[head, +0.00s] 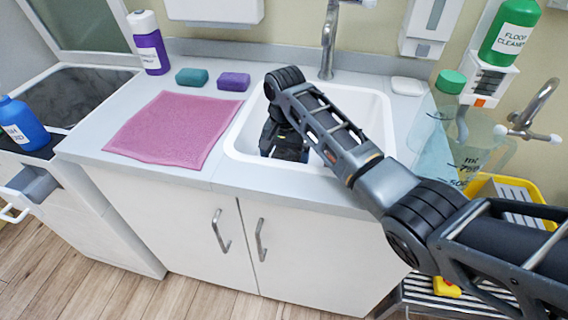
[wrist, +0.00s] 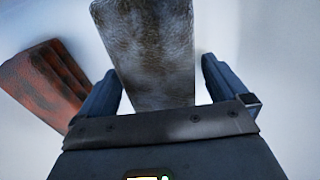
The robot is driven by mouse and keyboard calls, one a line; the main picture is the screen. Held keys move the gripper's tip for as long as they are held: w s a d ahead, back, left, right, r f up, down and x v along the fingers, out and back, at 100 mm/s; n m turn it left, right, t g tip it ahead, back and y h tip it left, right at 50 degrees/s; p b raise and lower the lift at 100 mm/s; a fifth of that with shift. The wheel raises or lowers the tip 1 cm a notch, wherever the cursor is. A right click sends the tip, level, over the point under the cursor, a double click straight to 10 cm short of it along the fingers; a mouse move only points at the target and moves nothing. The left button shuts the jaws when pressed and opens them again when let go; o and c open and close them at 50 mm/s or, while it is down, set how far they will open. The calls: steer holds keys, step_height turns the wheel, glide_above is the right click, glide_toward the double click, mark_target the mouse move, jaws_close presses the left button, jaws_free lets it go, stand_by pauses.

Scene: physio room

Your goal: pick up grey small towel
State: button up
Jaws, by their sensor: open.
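In the wrist view a grey, mottled, brown-stained flat piece (wrist: 155,45), which looks like the grey small towel, lies between the fingers of my gripper (wrist: 160,75). The fingers are open, one on each side of it, with a gap at least on the right. Its near end is hidden behind the gripper body. In the head view my gripper (head: 283,150) points down into the white sink (head: 372,120). The towel cannot be made out there, hidden by the arm and sink rim.
A reddish-brown stained piece (wrist: 42,85) lies just left of the gripper in the wrist view. A pink cloth (head: 165,130) lies on the counter left of the sink, with teal (head: 191,77) and purple (head: 233,81) sponges behind. The tap (head: 328,40) rises behind the sink.

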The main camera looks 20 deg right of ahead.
steer(key=c, duration=1)
steer(key=shift+o, duration=0.2)
steer(key=shift+r, duration=0.1)
